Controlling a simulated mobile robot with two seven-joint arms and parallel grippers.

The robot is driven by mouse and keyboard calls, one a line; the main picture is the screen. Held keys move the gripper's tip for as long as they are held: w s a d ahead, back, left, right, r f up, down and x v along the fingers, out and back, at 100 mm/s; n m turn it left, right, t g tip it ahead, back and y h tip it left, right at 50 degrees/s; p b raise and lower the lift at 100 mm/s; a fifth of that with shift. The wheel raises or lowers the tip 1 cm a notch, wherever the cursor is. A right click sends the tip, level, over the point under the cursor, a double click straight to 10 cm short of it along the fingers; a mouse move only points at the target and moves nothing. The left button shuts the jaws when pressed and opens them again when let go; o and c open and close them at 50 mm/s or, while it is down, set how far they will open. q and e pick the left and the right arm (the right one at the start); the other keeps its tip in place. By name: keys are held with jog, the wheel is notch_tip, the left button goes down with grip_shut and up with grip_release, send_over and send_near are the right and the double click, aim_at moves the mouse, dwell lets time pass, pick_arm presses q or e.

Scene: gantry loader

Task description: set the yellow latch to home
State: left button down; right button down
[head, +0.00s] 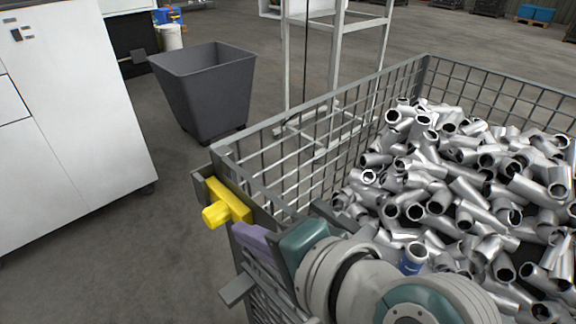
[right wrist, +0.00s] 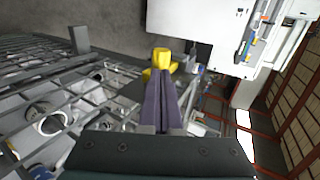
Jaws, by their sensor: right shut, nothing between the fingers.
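The yellow latch (head: 232,203) sits on a grey plate at the near left corner of the wire mesh crate (head: 240,160). Its knob end sticks out toward the lower left. My right gripper (head: 242,232), with purple fingers, is just below the latch in the head view. Its fingers are shut with nothing between them. In the right wrist view the yellow latch (right wrist: 160,60) lies straight beyond the closed fingertips (right wrist: 160,76), partly hidden by them. I cannot tell whether the fingertips touch it. My left gripper is not in view.
The crate is full of metal pipe fittings (head: 450,180). A white cabinet (head: 70,120) stands at the left and a dark grey bin (head: 205,90) behind the latch. A grey metal frame (head: 335,60) stands behind the crate. The floor left of the latch is clear.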

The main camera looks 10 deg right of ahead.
jog(key=p+v, duration=0.1)
jog(key=v, duration=0.7)
jog(key=shift+r+p, duration=0.2)
jog(key=shift+p, duration=0.2)
jog(key=shift+w+a, duration=0.1)
jog(key=shift+a, duration=0.05)
